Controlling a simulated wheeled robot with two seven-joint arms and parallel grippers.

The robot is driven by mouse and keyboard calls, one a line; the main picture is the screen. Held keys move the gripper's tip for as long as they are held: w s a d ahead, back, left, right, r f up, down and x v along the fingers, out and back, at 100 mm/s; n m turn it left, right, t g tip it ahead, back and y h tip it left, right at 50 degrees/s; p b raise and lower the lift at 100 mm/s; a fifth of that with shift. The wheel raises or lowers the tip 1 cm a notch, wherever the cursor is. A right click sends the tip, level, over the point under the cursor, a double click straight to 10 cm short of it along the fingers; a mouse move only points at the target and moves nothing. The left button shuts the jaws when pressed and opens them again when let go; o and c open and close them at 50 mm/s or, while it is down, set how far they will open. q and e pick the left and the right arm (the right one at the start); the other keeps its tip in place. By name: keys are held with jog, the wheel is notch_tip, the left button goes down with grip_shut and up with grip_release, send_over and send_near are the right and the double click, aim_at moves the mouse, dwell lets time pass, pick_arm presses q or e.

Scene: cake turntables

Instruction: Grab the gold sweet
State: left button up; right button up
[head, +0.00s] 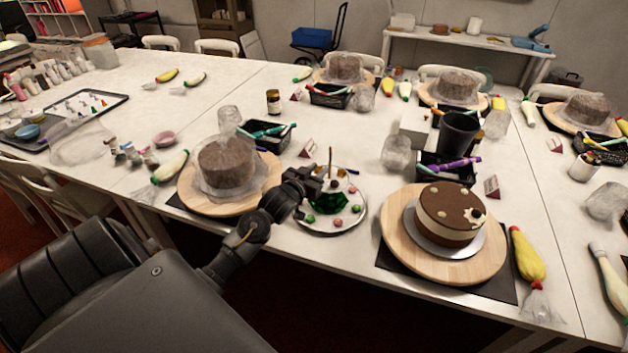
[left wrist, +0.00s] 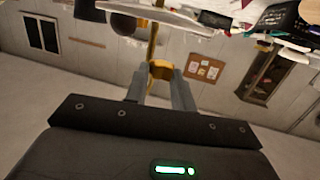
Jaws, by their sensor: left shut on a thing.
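My left gripper (head: 316,186) is at the left side of a sweets stand (head: 336,220), a white plate with pink, white and green round sweets, a green glassy part and a thin upright gold rod (head: 330,158). In the left wrist view, my left gripper (left wrist: 160,82) is shut on a small gold thing (left wrist: 161,69), which I take to be the gold sweet. In the head view the gripper hides it. A white plate edge (left wrist: 165,13) shows close above the fingers in the wrist view. My right gripper is not in view.
A brown cake on a wooden turntable (head: 190,196) stands left of the stand. A decorated chocolate cake (head: 447,212) on another turntable stands to the right. A black pen basket (head: 268,137) is behind. The table front edge is close.

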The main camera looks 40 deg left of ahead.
pick_arm(q)
jog(key=d+r+b, duration=0.1)
jog(key=d+r, duration=0.3)
jog(key=d, duration=0.2)
jog(key=s+d+r+b, duration=0.1)
jog(key=d+r, duration=0.3)
jog(key=d, duration=0.3)
jog(key=shift+r, duration=0.35)
